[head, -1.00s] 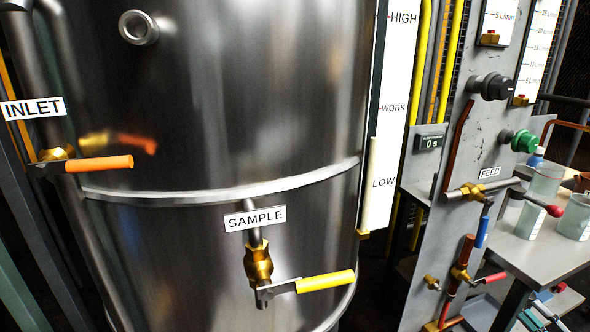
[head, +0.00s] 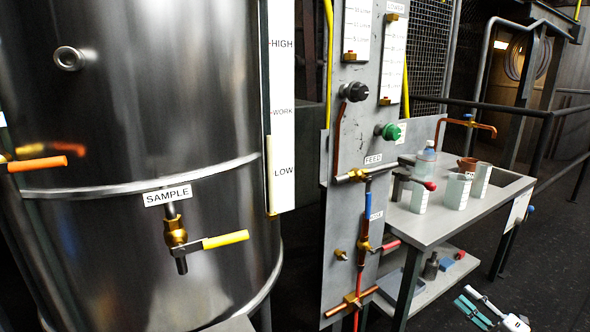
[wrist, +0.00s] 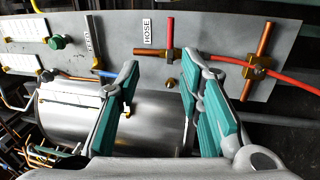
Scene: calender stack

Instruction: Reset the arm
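My gripper (wrist: 160,110) has grey links and teal finger pads. In the wrist view its two fingers stand well apart with nothing between them, so it is open.
The steel tank (head: 110,120) with a yellow-handled sample valve (head: 225,240) fills the left. The grey panel (head: 350,105) carries knobs, valves and pipes. Right of it, a bench (head: 440,220) holds beakers (head: 457,190) and a bottle (head: 425,163). Dark floor is open at the right.

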